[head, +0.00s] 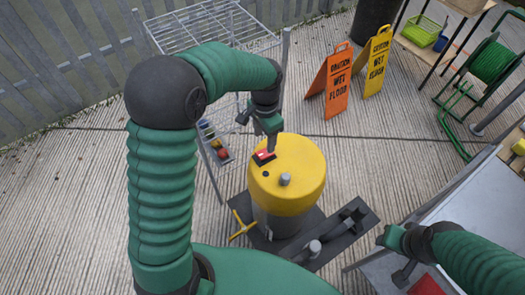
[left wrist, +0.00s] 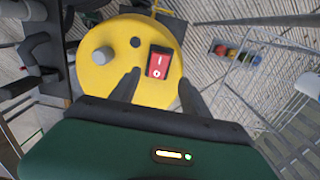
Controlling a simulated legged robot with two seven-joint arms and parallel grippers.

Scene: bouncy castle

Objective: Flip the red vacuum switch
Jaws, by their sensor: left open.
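The red switch (head: 263,157) sits in a black frame on the lid's far left part. In the left wrist view the red switch (left wrist: 159,64) shows a white line and a white circle. My left gripper (head: 272,148) is at the switch in the head view. In the left wrist view its two fingers (left wrist: 158,85) are apart and empty, one on each side below the switch; contact cannot be told. My right gripper (head: 397,255) is at the lower right, over a grey table, its fingers unclear.
A wire rack (head: 205,35) stands behind my left arm, with coloured balls (head: 220,148) low in it. Orange (head: 337,82) and yellow (head: 377,62) wet floor signs stand behind the vacuum. A green hose reel (head: 490,65) and the grey table (head: 470,215) are at the right.

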